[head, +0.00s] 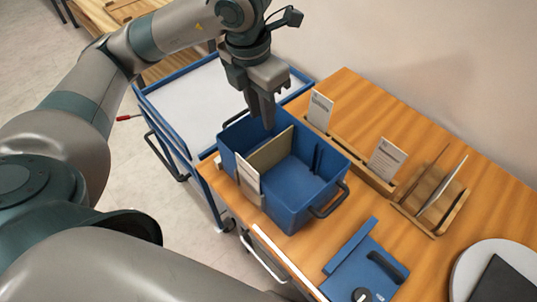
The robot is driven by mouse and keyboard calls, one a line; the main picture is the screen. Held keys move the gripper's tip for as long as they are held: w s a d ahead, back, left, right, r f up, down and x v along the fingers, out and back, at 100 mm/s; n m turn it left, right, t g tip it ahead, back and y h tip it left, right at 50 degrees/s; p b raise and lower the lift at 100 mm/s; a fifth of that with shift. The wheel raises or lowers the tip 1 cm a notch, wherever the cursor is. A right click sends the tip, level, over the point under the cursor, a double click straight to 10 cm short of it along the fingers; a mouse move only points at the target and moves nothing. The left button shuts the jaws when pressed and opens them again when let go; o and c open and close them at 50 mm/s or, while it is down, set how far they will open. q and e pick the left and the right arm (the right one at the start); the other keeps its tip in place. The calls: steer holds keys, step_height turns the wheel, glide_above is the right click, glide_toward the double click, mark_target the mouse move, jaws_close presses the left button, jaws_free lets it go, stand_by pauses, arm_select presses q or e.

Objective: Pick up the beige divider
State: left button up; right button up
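The beige divider (271,151) stands upright inside the blue bin (290,214) on the wooden table, running across it between its left and right parts. My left gripper (262,116) points down over the bin's back left part, beside the divider's far end. Its fingers look close together, and whether they are shut cannot be made out. No held object shows between them. I cannot tell whether the fingers touch the divider. My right gripper is out of view.
A white card (247,179) stands at the bin's front left. Card holders (360,169) line the table's back. A wooden rack (428,212) and a blue device (366,262) are to the right. A blue-framed cart (190,96) stands left.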

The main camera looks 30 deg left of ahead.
mark_target(267, 144)
arm_select(q)
step_height(267, 144, down, 11)
steer(key=w+p, duration=0.1)
steer(key=shift+d+r, duration=0.2)
steer(key=shift+d, duration=0.05)
stand_by(0.3)
steer(key=shift+w+d+f+p, duration=0.1)
steer(key=shift+f+p, duration=0.45)
steer(key=shift+p, duration=0.15)
steer(key=f, duration=0.1)
steer(key=f+p, duration=0.1)
steer(key=f, duration=0.1)
steer(key=shift+w+d, duration=0.15)
steer(key=shift+d, duration=0.05)
steer(key=shift+w+f, duration=0.1)
steer(key=shift+f, duration=0.45)
jaws_close()
